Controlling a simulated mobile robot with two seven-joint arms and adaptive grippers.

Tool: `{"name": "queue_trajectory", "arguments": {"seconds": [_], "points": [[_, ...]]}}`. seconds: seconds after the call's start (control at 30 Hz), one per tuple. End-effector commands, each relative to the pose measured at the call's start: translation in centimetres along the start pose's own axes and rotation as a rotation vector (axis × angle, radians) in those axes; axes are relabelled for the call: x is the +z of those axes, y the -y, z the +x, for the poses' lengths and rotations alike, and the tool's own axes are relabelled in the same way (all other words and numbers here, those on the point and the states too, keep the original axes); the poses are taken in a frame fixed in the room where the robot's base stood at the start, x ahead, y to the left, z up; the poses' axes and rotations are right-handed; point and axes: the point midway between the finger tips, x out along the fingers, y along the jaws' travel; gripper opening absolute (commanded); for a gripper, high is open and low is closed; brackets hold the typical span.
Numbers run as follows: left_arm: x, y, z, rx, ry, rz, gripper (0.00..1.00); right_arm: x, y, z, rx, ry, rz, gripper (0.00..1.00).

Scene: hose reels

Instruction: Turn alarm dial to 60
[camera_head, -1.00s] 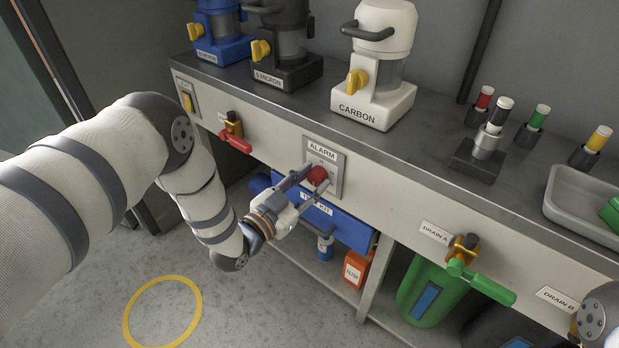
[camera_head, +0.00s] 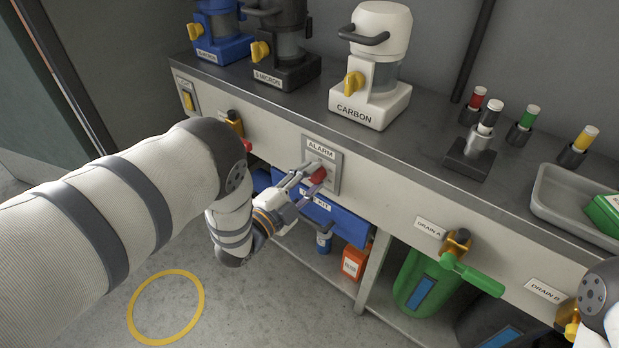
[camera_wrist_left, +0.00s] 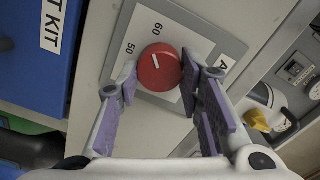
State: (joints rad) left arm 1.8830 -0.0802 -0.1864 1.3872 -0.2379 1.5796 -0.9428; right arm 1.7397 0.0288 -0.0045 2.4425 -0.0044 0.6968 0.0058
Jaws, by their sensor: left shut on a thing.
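The red alarm dial (camera_head: 318,175) sits on a grey plate (camera_head: 334,158) labelled ALARM on the bench's front panel. My left gripper (camera_head: 312,178) reaches it from the lower left, shut with its fingers on either side of the dial. In the left wrist view the dial (camera_wrist_left: 159,68) lies between the purple-padded fingertips. Its white mark points between the printed 50 and 60, nearer 60. The rest of the scale is partly hidden by the fingers. My right gripper is out of view; only part of that arm shows at the right edge.
A blue TEST KIT box (camera_head: 325,215) is just below the dial. A red-handled valve (camera_head: 235,122) is partly behind my left arm. The green DRAIN A handle (camera_head: 470,273) juts out to the right. The CARBON filter (camera_head: 370,105) stands above on the bench.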

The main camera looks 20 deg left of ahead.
Motion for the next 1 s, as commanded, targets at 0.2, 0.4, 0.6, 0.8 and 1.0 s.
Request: {"name": "queue_trajectory", "arguments": {"seconds": [0.2, 0.4, 0.6, 0.8, 1.0], "points": [[-0.10, 0.09, 0.06, -0.003, -0.002, 0.117, 0.06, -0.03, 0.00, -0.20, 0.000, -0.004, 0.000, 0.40], [-0.04, 0.08, 0.05, -0.003, -0.001, 0.180, 0.06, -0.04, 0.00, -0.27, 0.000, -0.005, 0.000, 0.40], [-0.03, 0.06, 0.04, -0.003, -0.001, 0.204, 0.06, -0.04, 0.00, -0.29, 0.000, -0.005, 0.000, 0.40], [-0.01, 0.04, 0.04, -0.003, 0.000, 0.208, 0.06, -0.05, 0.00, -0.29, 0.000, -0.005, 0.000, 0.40], [0.00, 0.04, 0.03, -0.002, 0.000, 0.207, 0.38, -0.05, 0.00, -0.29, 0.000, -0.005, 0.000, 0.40]]}}
